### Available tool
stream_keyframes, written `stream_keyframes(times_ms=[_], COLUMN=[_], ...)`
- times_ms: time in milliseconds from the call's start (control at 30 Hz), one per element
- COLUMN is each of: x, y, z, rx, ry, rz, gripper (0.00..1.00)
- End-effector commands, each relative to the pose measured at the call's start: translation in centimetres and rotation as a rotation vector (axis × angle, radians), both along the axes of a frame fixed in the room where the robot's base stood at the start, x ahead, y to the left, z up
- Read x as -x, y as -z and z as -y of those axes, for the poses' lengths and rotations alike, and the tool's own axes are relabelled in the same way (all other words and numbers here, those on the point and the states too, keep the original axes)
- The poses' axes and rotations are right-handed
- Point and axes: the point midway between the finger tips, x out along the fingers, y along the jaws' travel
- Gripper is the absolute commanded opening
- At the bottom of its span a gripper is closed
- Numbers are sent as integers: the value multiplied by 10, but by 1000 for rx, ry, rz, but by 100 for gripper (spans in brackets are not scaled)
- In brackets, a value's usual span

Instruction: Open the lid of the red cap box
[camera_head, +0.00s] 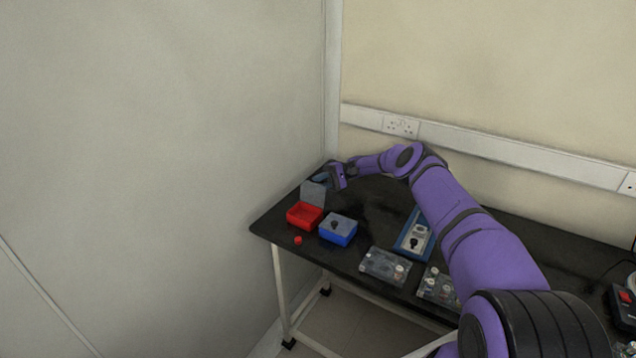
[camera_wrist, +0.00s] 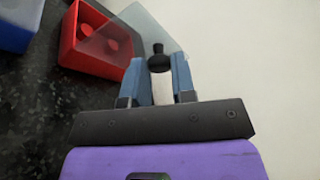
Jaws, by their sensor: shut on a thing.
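The red cap box (camera_head: 305,216) stands at the left end of the black table. Its translucent grey lid (camera_head: 313,193) is raised steeply at the back of the box, so the red inside shows. In the wrist view the red box (camera_wrist: 82,50) is at the upper left, with round red shapes seen through the lid (camera_wrist: 140,28). My gripper (camera_head: 328,181) is behind the raised lid. In the wrist view its blue fingers (camera_wrist: 159,68) are closed around the lid's black knob (camera_wrist: 158,56).
A blue box (camera_head: 338,231) with a closed grey lid and black knob stands right beside the red box. A loose red cap (camera_head: 298,240) lies in front. A blue tray (camera_head: 413,236) and clear holders (camera_head: 385,266) are farther right. A wall bounds the left side.

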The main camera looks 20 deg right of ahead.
Motion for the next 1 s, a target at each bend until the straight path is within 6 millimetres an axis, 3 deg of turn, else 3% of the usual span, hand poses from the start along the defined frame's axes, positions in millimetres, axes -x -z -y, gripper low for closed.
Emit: stream_keyframes(times_ms=[633,667,767,1000], x=[-2,-2,-2,-2], y=[3,3,3,3], z=[2,2,2,2], rx=[-44,-44,-43,-43], ry=[0,0,0,0], rz=[-33,-33,-33,-33], gripper=[0,27,50,50])
